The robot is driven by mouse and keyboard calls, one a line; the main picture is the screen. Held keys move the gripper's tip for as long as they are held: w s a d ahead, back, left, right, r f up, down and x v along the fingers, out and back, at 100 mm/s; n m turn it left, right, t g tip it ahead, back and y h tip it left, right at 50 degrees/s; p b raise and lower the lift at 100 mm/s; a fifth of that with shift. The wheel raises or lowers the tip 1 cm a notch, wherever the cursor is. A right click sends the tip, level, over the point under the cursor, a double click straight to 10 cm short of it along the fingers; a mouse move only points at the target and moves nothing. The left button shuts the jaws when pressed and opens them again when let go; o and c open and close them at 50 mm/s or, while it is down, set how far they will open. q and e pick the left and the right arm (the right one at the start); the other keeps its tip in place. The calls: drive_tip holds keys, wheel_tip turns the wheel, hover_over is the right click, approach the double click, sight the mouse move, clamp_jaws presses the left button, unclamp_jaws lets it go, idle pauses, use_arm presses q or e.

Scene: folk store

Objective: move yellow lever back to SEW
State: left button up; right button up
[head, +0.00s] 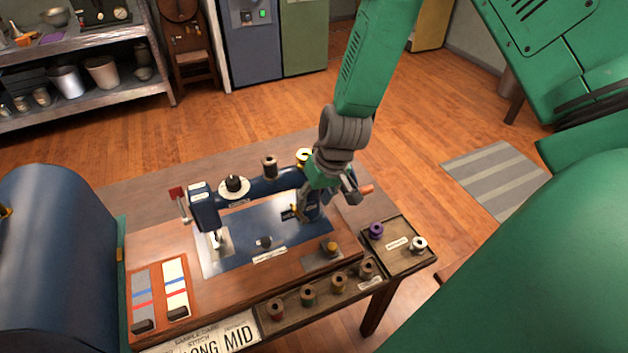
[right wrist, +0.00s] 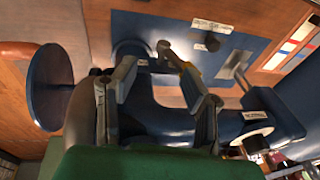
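A dark blue sewing machine (head: 262,186) stands on a wooden table. My right gripper (head: 318,205) is at the right end of the machine, by its pillar. No SEW marking is readable. My left gripper is not in view.
The handwheel (right wrist: 50,87) with its orange handle (right wrist: 14,49) is close beside the gripper. Thread spools (head: 308,294) line the table front. A small tray (head: 404,263) with two spools is at the right. Open wooden floor (head: 425,135) lies beyond.

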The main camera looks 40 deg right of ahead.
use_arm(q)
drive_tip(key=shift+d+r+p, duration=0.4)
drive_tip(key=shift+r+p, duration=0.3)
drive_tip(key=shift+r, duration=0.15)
use_arm(e)
drive_tip(key=s+d, duration=0.1)
drive_tip(key=d, duration=0.6)
drive_tip(key=shift+s, duration=0.25)
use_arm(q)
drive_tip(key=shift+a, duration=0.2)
use_arm(e)
drive_tip(key=shift+d+f, duration=0.1)
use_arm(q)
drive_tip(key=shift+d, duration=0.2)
use_arm(e)
drive_tip(key=shift+d, duration=0.15)
drive_tip(key=shift+f, duration=0.1)
